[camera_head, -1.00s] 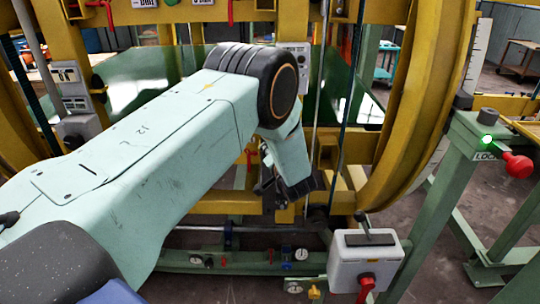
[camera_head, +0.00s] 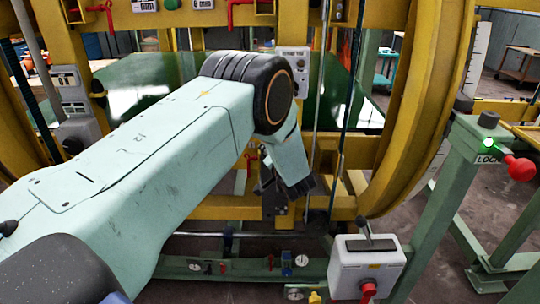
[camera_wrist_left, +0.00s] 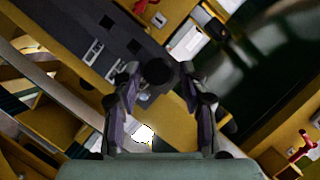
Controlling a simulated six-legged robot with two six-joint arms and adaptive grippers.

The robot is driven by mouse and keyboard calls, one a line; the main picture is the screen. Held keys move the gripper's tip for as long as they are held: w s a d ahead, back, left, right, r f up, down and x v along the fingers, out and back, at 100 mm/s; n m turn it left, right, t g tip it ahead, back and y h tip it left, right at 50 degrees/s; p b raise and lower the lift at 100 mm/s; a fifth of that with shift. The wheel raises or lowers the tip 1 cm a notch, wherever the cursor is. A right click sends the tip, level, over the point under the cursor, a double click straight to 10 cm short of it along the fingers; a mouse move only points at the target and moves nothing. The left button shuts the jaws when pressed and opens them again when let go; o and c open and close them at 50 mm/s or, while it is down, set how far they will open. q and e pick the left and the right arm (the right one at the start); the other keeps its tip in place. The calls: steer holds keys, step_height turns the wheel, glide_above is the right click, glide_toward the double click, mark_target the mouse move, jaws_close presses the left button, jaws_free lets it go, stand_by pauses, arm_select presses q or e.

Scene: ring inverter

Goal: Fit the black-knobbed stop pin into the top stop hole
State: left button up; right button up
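My left arm comes in from the left in the head view, and its gripper (camera_head: 280,190) points down in front of the yellow frame, partly hidden by the wrist. In the left wrist view my left gripper (camera_wrist_left: 159,70) has its two fingers apart. A round black knob (camera_wrist_left: 158,72), which looks like that of the stop pin, shows between the fingertips, with a narrow gap on each side. I cannot tell its depth or whether a finger touches it. The pin's shaft and the top stop hole cannot be made out. My right gripper is not in view.
A large yellow ring (camera_head: 430,120) stands at the right of the yellow frame. A white box with a lever (camera_head: 366,265) stands low in front. A green post with a red-knobbed lock (camera_head: 520,169) and a lit green lamp is at the right. A dark slotted plate (camera_wrist_left: 95,45) shows in the wrist view.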

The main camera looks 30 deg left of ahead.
arm_select(q)
steer(key=shift+o, duration=0.7)
steer(key=shift+d, duration=0.1)
steer(key=v, duration=1.2)
